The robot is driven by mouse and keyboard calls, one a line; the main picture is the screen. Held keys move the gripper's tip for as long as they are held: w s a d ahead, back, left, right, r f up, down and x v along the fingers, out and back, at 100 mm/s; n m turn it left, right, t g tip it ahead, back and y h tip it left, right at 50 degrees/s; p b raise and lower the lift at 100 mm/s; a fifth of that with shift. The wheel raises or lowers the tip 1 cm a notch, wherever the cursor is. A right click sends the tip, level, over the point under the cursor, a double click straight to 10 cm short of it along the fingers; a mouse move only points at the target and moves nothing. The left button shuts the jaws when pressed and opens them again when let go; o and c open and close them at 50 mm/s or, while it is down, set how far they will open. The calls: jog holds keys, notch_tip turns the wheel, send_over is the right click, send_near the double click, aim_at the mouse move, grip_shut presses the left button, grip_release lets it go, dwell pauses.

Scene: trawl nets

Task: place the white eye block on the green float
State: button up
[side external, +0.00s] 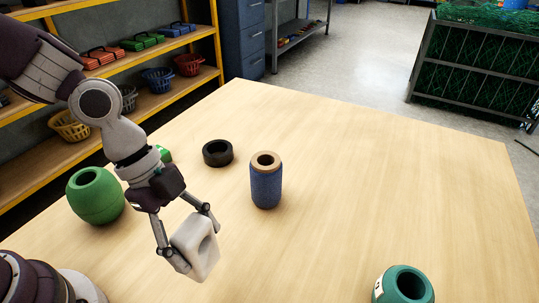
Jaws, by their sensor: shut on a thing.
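My gripper (193,238) is shut on the white eye block (204,252), a pale rounded block with an opening in its face. It holds the block tilted; the single view does not show clearly how high it is above the table. A green float (94,203), rounded with a hole in its top, stands on the table at the left, behind and left of my gripper. A darker teal-green rounded piece (405,288) with a hole and a white label stands at the front right, cut off by the picture's lower edge.
A blue cylinder with a tan top (266,188) stands right of my gripper. A black ring (217,153) lies behind it. A small green thing (165,154) is partly hidden by my arm. The wooden table (400,180) is clear at centre right.

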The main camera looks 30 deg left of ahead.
jog(key=w+a+r+n+t, duration=0.1)
jog(key=w+a+r+n, duration=0.1)
jog(key=a+n, duration=0.15)
jog(key=w+a+r+n+t+y, duration=0.1)
jog(key=w+a+r+n, duration=0.1)
jog(key=a, duration=0.3)
jog(key=w+a+r+n+t, duration=0.1)
jog(key=w+a+r+n, duration=0.1)
jog(key=a+n, duration=0.15)
jog(key=s+a+r+n+t+y, duration=0.1)
jog(key=s+a+r+n+y, duration=0.2)
jog(key=a, duration=0.4)
jog(key=s+a+r+n+y, duration=0.1)
jog(key=s+a+r+n, duration=0.15)
jog(key=a+n, duration=0.35)
send_over(85, 177)
notch_tip(85, 177, down, 7)
jog(key=shift+r, duration=0.1)
jog(key=o, duration=1.2)
jog(key=shift+f, duration=0.2)
jog(key=shift+o, duration=0.2)
